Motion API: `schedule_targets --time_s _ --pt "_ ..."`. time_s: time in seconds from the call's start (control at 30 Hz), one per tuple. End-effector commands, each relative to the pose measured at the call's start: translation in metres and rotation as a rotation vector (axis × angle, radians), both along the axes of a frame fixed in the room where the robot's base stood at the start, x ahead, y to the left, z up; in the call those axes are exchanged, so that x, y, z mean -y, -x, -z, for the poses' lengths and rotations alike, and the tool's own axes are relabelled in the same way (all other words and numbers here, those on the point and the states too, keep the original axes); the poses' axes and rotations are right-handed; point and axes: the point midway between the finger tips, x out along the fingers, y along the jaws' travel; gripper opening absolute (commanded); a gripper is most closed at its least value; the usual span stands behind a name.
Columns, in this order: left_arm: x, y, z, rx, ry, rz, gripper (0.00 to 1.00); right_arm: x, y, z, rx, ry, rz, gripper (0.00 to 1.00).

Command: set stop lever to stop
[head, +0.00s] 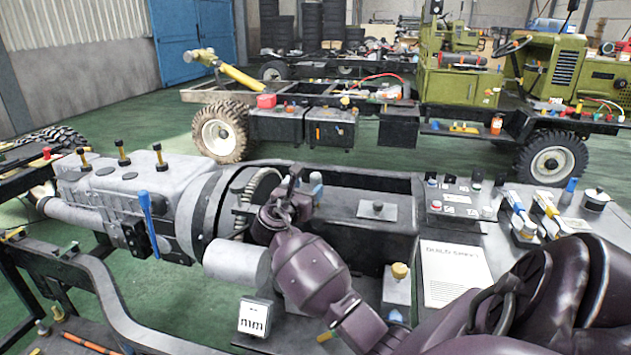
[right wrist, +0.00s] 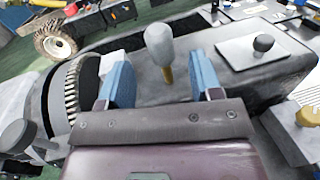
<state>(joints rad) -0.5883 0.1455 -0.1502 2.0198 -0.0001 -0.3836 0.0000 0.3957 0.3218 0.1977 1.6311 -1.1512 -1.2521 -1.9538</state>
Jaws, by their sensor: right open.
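A lever with a rounded grey knob on a brass stem (right wrist: 159,47) stands upright in the right wrist view. It shows between the two blue-padded fingers of my right gripper (right wrist: 162,82), which are open with a gap on each side of it. I cannot tell whether it lies within their reach. My left gripper is not in view.
A toothed flywheel ring (right wrist: 72,90) is close on the left. A plate with a dark knob (right wrist: 240,50) lies to the right on the dark housing. A yellow-capped post (head: 400,271) and a printed sheet (head: 455,272) are nearby. A blue-handled lever (head: 148,222) stands on the gearbox.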

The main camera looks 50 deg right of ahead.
Motion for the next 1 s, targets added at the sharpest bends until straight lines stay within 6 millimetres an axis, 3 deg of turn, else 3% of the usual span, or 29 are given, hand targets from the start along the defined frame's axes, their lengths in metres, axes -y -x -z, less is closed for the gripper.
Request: schedule_targets --time_s 0.3,0.5,0.8,1.0 --pt "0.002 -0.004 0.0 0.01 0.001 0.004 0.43 0.046 -0.014 0.001 0.0 0.001 0.0 0.59" --pt "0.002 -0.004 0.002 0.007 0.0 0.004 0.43 0.058 -0.017 0.0 0.001 0.0 -0.001 0.59" --pt "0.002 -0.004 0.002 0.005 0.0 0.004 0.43 0.06 -0.018 0.0 0.002 -0.001 -0.001 0.59" --pt "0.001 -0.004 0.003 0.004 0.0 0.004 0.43 0.06 -0.018 0.0 0.002 -0.001 -0.001 0.3"
